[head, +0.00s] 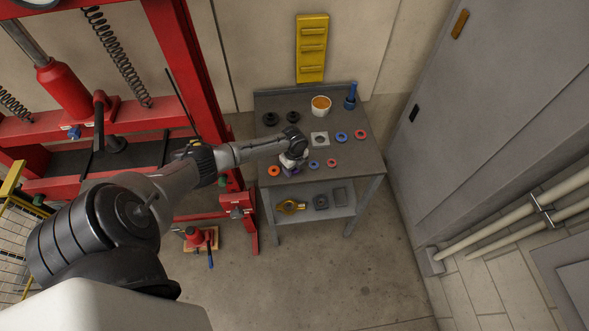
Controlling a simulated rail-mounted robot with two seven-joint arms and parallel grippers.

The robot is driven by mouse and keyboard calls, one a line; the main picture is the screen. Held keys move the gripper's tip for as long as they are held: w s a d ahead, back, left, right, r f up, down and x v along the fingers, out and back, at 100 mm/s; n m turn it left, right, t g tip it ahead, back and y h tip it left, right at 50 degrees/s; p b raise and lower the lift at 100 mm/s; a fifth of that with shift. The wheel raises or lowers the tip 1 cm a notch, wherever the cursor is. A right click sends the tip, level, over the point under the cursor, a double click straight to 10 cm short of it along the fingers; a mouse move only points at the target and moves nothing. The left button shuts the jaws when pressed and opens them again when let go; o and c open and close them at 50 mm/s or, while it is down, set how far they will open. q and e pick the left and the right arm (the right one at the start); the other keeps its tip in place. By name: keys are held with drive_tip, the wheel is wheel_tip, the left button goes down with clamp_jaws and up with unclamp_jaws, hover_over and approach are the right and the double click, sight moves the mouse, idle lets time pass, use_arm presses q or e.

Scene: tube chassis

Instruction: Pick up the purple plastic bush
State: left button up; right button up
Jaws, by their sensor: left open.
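A small purple piece (291,172), which looks like the purple plastic bush, shows at the front left of the small grey table (352,158). My left gripper (291,168) is over that part of the table, pointing down, with its fingers at the purple piece. The gripper is open. The wrist and fingers hide part of the purple piece, and I cannot tell whether the fingers touch it. My right gripper is not in view.
Close by lie an orange ring (274,170), a small blue ring (313,164) and a small red ring (331,163). A red press frame (205,90) stands left of the table.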

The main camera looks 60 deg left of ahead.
use_arm(q)
drive_tip(key=c, duration=0.7)
drive_tip(key=shift+r, duration=0.1)
